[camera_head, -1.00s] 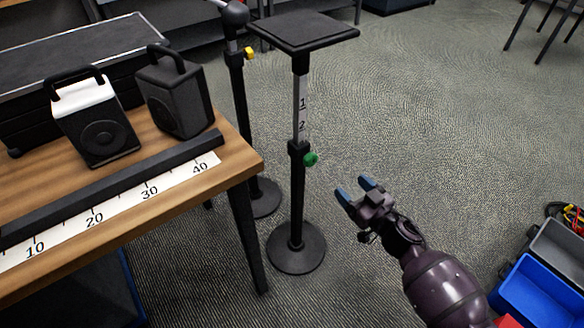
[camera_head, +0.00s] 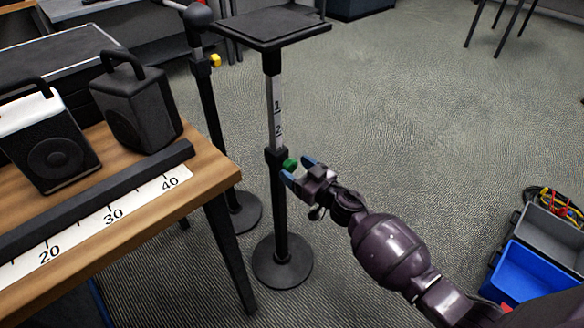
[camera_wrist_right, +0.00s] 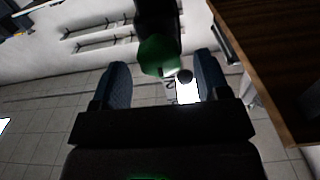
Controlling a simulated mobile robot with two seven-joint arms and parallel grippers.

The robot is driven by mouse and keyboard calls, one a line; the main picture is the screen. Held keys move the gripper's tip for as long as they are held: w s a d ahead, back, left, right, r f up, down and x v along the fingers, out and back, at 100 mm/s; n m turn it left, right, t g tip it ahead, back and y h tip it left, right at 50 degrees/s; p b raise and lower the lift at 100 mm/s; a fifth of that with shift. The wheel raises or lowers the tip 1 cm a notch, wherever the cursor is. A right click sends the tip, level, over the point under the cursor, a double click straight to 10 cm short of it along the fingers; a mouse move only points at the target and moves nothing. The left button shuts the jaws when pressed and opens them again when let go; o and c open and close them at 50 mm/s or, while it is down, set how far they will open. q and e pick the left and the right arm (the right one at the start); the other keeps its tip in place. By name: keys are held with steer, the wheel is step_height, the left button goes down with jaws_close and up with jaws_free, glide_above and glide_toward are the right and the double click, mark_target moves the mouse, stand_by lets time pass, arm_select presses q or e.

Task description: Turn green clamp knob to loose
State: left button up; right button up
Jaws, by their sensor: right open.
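The green clamp knob (camera_head: 290,164) sticks out from the right side of a black collar on a speaker stand (camera_head: 278,210). The stand has a square black top plate and a grey inner tube marked 1 and 2. My right gripper (camera_head: 298,169) is open at the knob, with its blue fingertips pointing at it. In the right wrist view the knob (camera_wrist_right: 159,55) lies between the two open fingers, near the tips, with gaps at both sides. I cannot tell whether it touches a finger. My left gripper is not in view.
A wooden table (camera_head: 206,165) with a ruler strip and two black speakers (camera_head: 136,105) stands at the left. A second stand with a yellow knob (camera_head: 215,61) is behind. Blue and grey bins (camera_head: 540,282) are at lower right. Floor right of the stand is clear.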

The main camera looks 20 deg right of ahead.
steer(key=shift+x, duration=0.8)
steer(key=c, duration=0.9)
